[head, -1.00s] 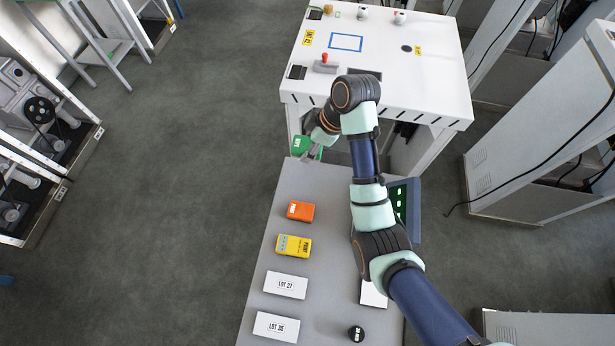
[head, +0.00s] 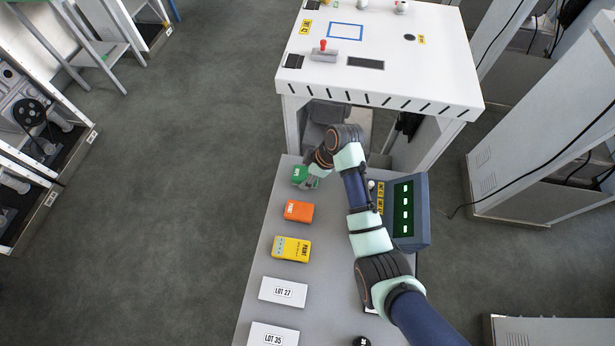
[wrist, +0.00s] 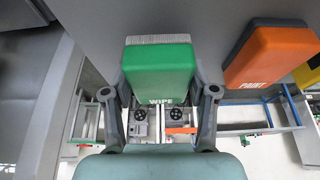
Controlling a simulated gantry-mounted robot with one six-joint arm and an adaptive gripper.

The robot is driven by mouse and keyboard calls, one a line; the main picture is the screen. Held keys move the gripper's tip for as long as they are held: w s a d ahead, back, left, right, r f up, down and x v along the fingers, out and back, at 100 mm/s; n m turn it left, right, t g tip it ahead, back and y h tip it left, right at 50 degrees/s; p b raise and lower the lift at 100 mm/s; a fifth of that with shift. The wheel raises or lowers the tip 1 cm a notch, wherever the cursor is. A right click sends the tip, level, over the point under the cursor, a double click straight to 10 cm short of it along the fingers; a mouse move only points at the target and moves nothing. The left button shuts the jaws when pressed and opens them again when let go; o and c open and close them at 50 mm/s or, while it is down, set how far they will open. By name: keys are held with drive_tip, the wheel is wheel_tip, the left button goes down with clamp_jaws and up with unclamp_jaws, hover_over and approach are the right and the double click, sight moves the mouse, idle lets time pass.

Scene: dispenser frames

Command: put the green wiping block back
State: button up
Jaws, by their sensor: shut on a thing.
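The green wiping block (head: 301,174) is near the far left corner of the grey table (head: 268,262), beyond the orange block. It also shows in the wrist view (wrist: 158,68), marked WIPE, with a pale bristly strip along its far edge. My gripper (head: 312,181) is at the block. In the wrist view my gripper (wrist: 162,92) has one finger on each side of the block and is shut on it. Whether the block touches the tabletop, I cannot tell.
An orange block (head: 298,211), a yellow block (head: 291,249) and two white LOT cards (head: 283,291) lie in a row along the table's left side. A display box (head: 404,212) stands at right. The white machine (head: 400,85) is beyond the table.

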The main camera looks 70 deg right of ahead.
drive_tip(key=shift+f, duration=0.65)
drive_tip(key=shift+f, duration=0.2)
drive_tip(key=o, duration=1.2)
drive_tip(key=p+v, duration=0.2)
drive_tip(key=v, duration=1)
drive_tip(key=shift+w+r, duration=0.1)
drive_tip(key=shift+r, duration=0.15)
